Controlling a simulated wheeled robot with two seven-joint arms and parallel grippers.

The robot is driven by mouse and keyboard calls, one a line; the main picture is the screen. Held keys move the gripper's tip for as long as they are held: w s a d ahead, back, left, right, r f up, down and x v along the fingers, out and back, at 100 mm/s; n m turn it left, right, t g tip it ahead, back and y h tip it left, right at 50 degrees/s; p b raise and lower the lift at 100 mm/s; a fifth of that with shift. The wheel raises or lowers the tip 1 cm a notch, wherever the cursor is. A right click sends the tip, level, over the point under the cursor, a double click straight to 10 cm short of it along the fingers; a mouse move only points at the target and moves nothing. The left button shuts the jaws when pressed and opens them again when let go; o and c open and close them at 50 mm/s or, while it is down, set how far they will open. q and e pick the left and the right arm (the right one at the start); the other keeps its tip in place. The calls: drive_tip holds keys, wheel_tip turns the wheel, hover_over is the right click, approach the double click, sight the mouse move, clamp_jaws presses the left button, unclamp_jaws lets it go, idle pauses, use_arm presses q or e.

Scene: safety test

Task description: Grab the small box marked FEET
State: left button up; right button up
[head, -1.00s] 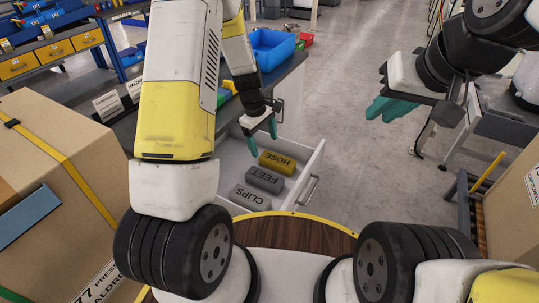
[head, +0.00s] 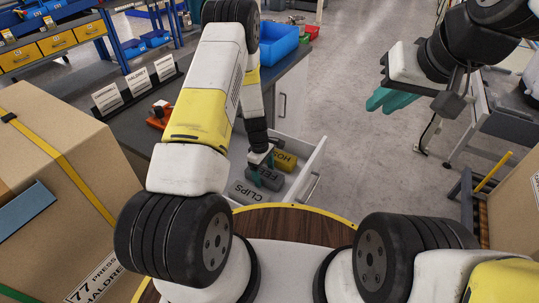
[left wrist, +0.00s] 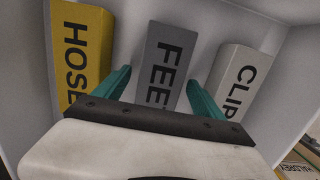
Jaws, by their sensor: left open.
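The grey FEET box (left wrist: 163,62) lies in the open drawer (head: 316,166), between the yellow HOSE box (left wrist: 82,55) and the light grey CLIPS box (left wrist: 240,75). In the head view the FEET box (head: 268,177) is partly hidden by my left gripper (head: 266,172). In the left wrist view my left gripper (left wrist: 160,98) is open, with one teal finger on each side of the FEET box. I cannot tell whether the fingers touch it. My right gripper (head: 391,99) hangs over the floor at the right, away from the drawer; its two fingers overlap in view.
The drawer walls stand close around the boxes. A dark worktop (head: 205,95) with a blue bin (head: 274,40) and an orange item (head: 159,114) is behind the drawer. The floor right of the drawer is clear.

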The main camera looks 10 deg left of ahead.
use_arm(q)
drive_tip(key=shift+f, duration=0.25)
drive_tip(key=c, duration=1.6)
